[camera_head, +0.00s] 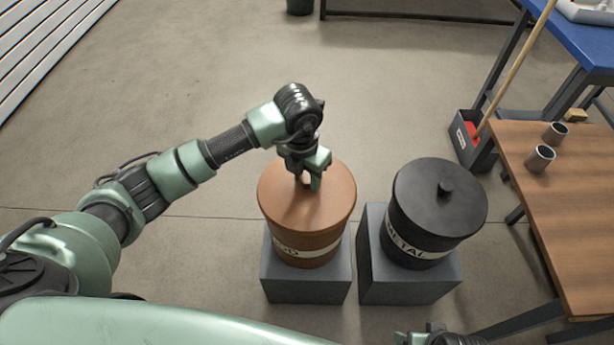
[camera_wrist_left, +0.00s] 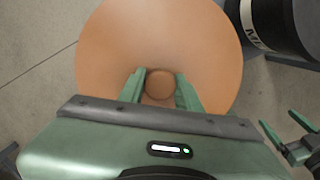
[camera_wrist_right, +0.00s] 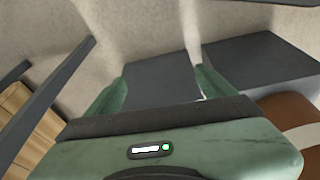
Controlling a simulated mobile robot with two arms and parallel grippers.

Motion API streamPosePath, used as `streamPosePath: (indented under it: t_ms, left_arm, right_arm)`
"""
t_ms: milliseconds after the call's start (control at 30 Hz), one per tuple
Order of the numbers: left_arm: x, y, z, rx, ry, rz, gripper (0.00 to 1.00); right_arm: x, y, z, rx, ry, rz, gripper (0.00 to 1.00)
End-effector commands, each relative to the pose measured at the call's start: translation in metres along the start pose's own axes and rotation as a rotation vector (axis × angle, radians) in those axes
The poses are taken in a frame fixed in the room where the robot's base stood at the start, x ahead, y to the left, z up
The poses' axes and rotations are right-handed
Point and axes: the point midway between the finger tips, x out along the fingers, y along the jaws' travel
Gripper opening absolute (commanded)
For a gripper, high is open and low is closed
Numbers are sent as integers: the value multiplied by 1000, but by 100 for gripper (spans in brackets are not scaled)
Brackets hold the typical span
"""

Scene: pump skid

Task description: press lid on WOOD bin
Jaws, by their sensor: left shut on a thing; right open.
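The WOOD bin (camera_head: 322,256) is an orange-brown round bin with a pale label, partly legible, on a grey block. Its round orange-brown lid (camera_head: 278,190) lies on top and looks level; I cannot tell whether a gap is left under its rim. My left gripper (camera_head: 309,180) points down at the lid's middle, shut on its round knob (camera_wrist_left: 160,83), one finger on each side in the left wrist view. My right gripper (camera_wrist_right: 158,88) is open and empty, low near the grey blocks; only a bit shows at the head view's bottom edge.
A black METAL bin (camera_head: 420,225) with a knobbed lid stands on another grey block (camera_head: 405,285), just right of the WOOD bin. A wooden table (camera_head: 560,200) with two metal cups (camera_head: 540,158) is at the right. Open floor (camera_head: 180,90) lies behind the bins.

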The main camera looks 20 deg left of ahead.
Motion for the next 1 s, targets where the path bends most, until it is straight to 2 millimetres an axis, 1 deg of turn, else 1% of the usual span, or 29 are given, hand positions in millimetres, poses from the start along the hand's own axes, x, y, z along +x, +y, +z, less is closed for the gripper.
streamPosePath:
  t_ms: [433,800,1000]
  left_arm:
    - [1,0,0,0,-1,0,0]
    - [3,0,0,-1,-1,0,0]
    - [3,0,0,-1,-1,0,0]
  right_arm:
    - [0,0,0,0,-1,0,84]
    - [-9,0,-7,1,15,0,84]
    - [-9,0,-5,2,11,1,84]
